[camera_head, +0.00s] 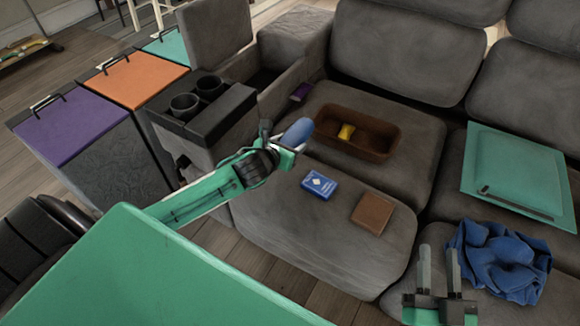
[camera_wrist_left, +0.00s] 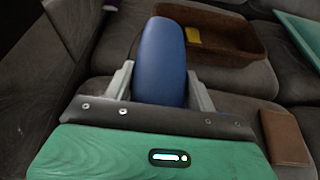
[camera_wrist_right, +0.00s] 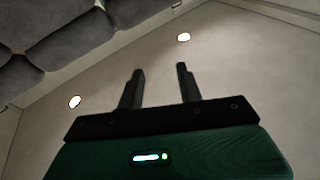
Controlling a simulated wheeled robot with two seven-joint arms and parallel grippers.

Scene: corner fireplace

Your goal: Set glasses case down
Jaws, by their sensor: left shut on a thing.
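The glasses case (camera_head: 298,132) is a smooth blue rounded oblong. My left gripper (camera_head: 284,146) is shut on it and holds it above the sofa seat, just left of the brown tray. In the left wrist view the glasses case (camera_wrist_left: 162,62) stands out between the two fingers of my left gripper (camera_wrist_left: 162,85). Whether its lower end touches anything is hidden by the gripper. My right gripper (camera_head: 438,270) is at the lower right in the head view, beside the blue cloth. Its fingers are apart and empty in the right wrist view (camera_wrist_right: 158,88).
A brown tray (camera_head: 385,153) with a yellow item (camera_head: 346,132) sits on the seat. A blue card box (camera_head: 319,184) and a brown wallet (camera_head: 372,213) lie in front. A crumpled blue cloth (camera_head: 500,260) and teal folder (camera_head: 513,172) are right. A cup-holder console (camera_head: 205,105) stands left.

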